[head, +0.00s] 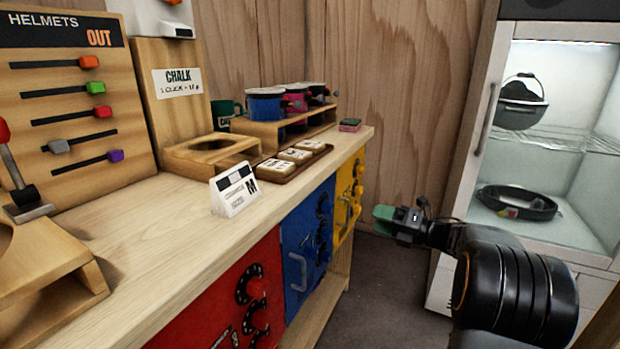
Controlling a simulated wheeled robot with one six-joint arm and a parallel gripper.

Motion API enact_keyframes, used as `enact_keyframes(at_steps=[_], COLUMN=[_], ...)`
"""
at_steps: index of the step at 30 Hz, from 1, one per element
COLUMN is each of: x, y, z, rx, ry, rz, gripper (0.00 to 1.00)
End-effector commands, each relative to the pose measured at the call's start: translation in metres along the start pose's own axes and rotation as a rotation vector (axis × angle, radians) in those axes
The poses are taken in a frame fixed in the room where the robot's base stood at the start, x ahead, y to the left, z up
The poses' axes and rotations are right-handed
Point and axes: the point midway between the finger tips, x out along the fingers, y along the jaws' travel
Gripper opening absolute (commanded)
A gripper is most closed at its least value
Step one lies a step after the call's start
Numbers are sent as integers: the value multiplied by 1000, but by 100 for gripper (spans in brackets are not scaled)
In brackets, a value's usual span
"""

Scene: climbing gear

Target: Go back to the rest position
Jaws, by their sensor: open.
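My gripper (384,217) shows right of the middle in the head view, at the end of my black arm. Its green-tipped end points left, towards the yellow front of the counter, and is apart from it. The jaws are open and I see nothing held between them. The arm reaches in from the lower right, in front of the glass-door cabinet.
A wooden counter (150,230) runs along the left, with red, blue and yellow fronts that have protruding handles. A card (234,190), tiles on a tray (297,155) and mugs (266,104) stand on it. The cabinet (480,100) stands right. Grey floor (375,285) between is clear.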

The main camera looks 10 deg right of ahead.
Motion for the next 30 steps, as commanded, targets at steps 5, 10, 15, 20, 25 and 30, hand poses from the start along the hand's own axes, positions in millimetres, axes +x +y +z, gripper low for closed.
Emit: enact_keyframes(at_steps=[5, 10, 15, 20, 25, 30], x=[21, 31, 14, -11, -32, -43], y=[59, 139, 202, 247, 286, 319], z=[40, 91, 103, 71, 6, -58], rx=[86, 351, 747, 1184, 1619, 1938], ry=[-183, -547, -917, -1211, -1438, -1569], rz=[-75, -174, -239, -310, -428, -576], gripper=[62, 62, 62, 62, 62, 62])
